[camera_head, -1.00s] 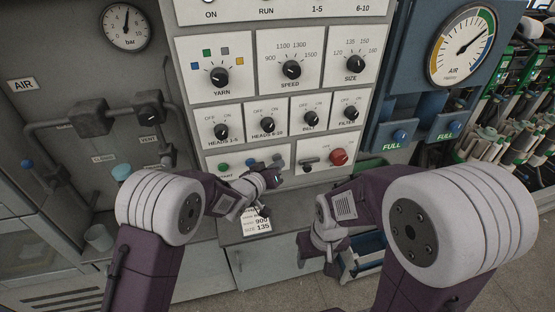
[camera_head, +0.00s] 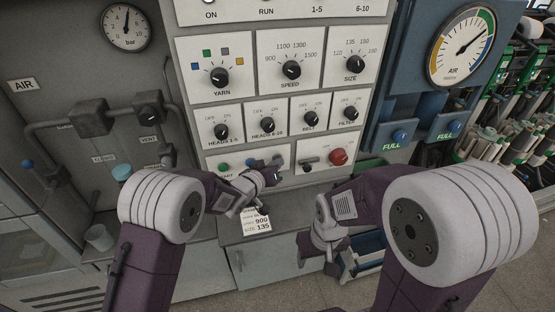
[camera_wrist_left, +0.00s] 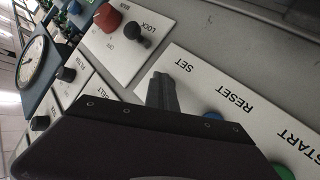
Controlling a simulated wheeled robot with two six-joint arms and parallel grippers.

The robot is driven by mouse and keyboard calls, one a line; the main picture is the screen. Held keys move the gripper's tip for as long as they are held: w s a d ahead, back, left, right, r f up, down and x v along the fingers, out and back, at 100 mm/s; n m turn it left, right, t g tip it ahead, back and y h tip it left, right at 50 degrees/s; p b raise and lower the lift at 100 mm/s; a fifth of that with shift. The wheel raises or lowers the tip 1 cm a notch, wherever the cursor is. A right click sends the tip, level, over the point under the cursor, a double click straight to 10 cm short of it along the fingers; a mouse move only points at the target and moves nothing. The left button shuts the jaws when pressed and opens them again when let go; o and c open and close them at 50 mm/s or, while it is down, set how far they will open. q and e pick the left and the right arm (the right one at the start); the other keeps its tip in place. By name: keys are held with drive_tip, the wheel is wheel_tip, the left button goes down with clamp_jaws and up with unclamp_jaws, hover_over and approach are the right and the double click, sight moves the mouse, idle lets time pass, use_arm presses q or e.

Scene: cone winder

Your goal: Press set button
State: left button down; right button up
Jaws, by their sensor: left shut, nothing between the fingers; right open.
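The set button is hidden behind my left gripper in the left wrist view; only its SET label (camera_wrist_left: 184,66) shows. My left gripper (camera_head: 276,172) is shut and empty, at the front of the button panel (camera_head: 232,173) in the head view. In the left wrist view its fingers (camera_wrist_left: 162,92) point at the panel just beside the SET label. I cannot tell whether they touch the button. The blue reset button (camera_wrist_left: 213,116) and green start button (camera_wrist_left: 283,172) show partly past the gripper. My right gripper (camera_head: 333,262) is open, low and away from the panel.
A red knob (camera_head: 338,156) and a black lock switch (camera_head: 307,167) sit on the plate to the right. Rows of black dials (camera_head: 268,125) are above. A paper card (camera_head: 257,222) lies on the ledge below my left gripper.

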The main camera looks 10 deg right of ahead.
use_arm(q)
drive_tip(key=shift+s, duration=0.15)
drive_tip(key=shift+s+b, duration=0.3)
drive_tip(key=shift+s, duration=0.4)
drive_tip(key=s+b, duration=0.1)
drive_tip(key=s, duration=0.4)
drive_tip(key=shift+d+b, duration=0.1)
drive_tip(key=shift+b, duration=0.3)
